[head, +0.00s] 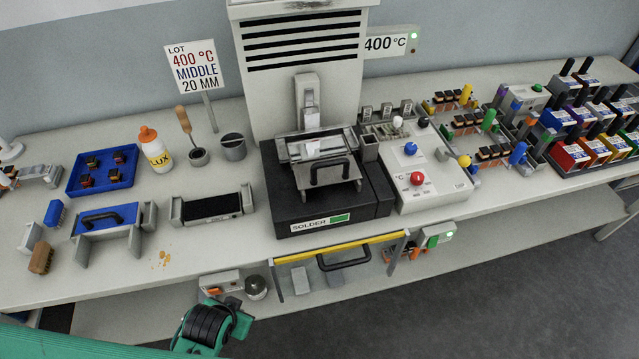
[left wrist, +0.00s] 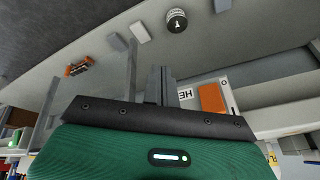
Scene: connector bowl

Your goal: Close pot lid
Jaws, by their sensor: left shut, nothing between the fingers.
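The solder pot (head: 300,212) is a black box labelled SOLDER at the middle of the bench in the head view. A grey metal plate with a black handle (head: 328,170), seemingly its lid, is at the front of its top. A bright metal part (head: 313,149) shows behind the plate; I cannot tell how far the lid covers the opening. My left gripper (left wrist: 160,88) is shut and empty in the left wrist view. In the head view its green and black body is at the bottom, below the bench front and well apart from the pot. My right gripper is not in view.
A yellow-edged panel with a black handle (head: 343,259) is below the pot at the bench front. A lower shelf holds a dark-capped jar (head: 256,287), also in the left wrist view (left wrist: 176,20). A control box with coloured knobs (head: 436,195) stands right of the pot.

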